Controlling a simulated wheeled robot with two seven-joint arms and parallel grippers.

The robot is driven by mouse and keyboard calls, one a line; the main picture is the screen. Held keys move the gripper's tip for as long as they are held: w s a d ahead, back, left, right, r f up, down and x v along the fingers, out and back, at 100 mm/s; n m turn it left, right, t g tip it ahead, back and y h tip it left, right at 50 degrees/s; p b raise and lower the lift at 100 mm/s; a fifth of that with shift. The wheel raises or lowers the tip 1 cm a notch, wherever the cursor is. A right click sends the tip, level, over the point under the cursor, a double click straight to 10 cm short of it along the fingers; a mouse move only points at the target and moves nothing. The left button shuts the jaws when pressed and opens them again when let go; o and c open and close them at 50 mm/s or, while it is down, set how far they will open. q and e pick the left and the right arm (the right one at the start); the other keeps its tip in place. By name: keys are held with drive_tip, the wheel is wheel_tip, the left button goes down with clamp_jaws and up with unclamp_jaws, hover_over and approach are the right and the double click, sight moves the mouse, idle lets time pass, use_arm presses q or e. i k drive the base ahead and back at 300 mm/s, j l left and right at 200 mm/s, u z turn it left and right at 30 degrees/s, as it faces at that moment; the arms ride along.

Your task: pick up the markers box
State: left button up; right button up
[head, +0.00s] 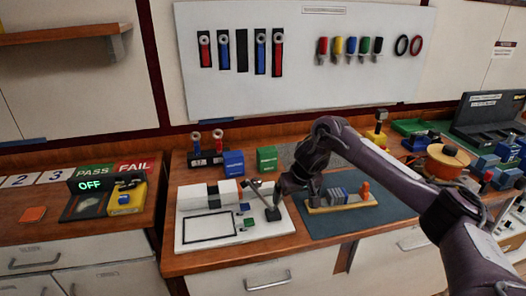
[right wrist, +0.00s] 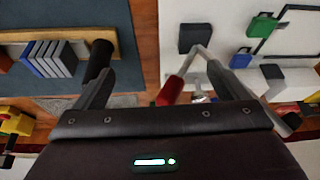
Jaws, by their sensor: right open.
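A blue box (head: 233,163) and a green box (head: 267,159) stand side by side at the back of the middle bench. Their lettering is too small to read, so I cannot tell which is the markers box. My right gripper (head: 297,189) is open and empty, in front of and to the right of both boxes, above the gap between the white board and the blue-grey mat. In the right wrist view its fingers (right wrist: 160,78) are spread apart. Neither box can be made out surely in the right wrist view. My left gripper is not in view.
The white board (head: 187,228) carries a grey lever arm (head: 262,199), close to my right gripper; its red handle (right wrist: 171,91) shows between the fingers. A wooden block with grey and blue plates (head: 338,195) lies on the mat (head: 320,226). Two-pronged rack (head: 206,157) stands left of the boxes.

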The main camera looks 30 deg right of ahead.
sight(267, 157)
drive_tip(key=i+l, duration=0.15)
drive_tip(key=i, duration=0.3)
drive_tip(key=i+l, duration=0.2)
drive_tip(key=i, duration=0.25)
